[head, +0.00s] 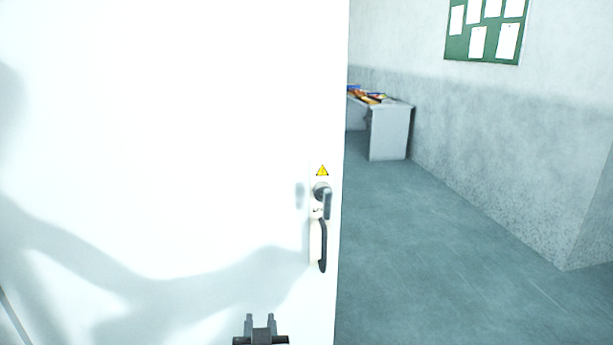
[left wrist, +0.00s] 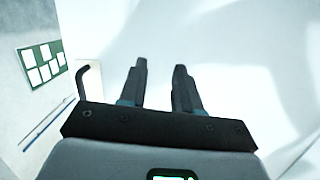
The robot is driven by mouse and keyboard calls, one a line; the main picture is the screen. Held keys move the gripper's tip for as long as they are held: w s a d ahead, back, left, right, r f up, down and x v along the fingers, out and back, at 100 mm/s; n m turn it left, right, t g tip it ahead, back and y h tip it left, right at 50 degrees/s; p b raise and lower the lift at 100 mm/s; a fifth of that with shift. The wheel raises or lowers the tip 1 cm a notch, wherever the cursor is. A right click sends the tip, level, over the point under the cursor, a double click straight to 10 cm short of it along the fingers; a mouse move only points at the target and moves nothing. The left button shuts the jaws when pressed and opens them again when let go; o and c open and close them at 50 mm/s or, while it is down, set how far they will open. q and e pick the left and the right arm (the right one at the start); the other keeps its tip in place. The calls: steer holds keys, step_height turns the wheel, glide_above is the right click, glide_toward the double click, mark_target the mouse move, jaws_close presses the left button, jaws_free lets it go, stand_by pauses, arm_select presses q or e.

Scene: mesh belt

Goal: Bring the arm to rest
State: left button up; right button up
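My left gripper (head: 261,322) is at the bottom of the head view, in front of a large white door or panel (head: 170,120). In the left wrist view the two fingers of the left gripper (left wrist: 160,78) stand apart with nothing between them. The gripper is below and to the left of the dark pull handle (head: 322,246) and the grey turning handle (head: 326,200), apart from both. A dark bent handle (left wrist: 88,78) also shows left of the fingers in the left wrist view. My right gripper is not in either view.
A grey desk (head: 390,130) with colourful items stands against the far wall. A green notice board (head: 486,30) with white sheets hangs on that wall. A yellow warning sticker (head: 322,171) is above the handles. The grey floor (head: 430,270) right of the panel is clear.

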arm_select(q)
steer(key=s+a+f+g, duration=0.2)
steer(key=s+a+f, duration=0.1)
steer(key=f, duration=0.6)
steer(key=s+a+f+g+h, duration=0.1)
steer(key=s+a+f+g, duration=0.25)
steer(key=f, duration=0.45)
steer(key=s+a+f+g, duration=0.2)
steer(key=a+f, duration=0.2)
steer(key=f, duration=0.5)
steer(key=s+d+f+g+h, duration=0.2)
steer(key=s+d+f+g, duration=0.1)
steer(key=s, duration=0.6)
steer(key=s+d+f+n+g+h, duration=0.1)
steer(key=s+d+f+g+h, duration=0.2)
steer(key=s, duration=0.6)
steer(key=shift+s+d+f+g, duration=0.15)
steer(key=shift+d+f+g, duration=0.3)
steer(key=shift+f+g, duration=0.4)
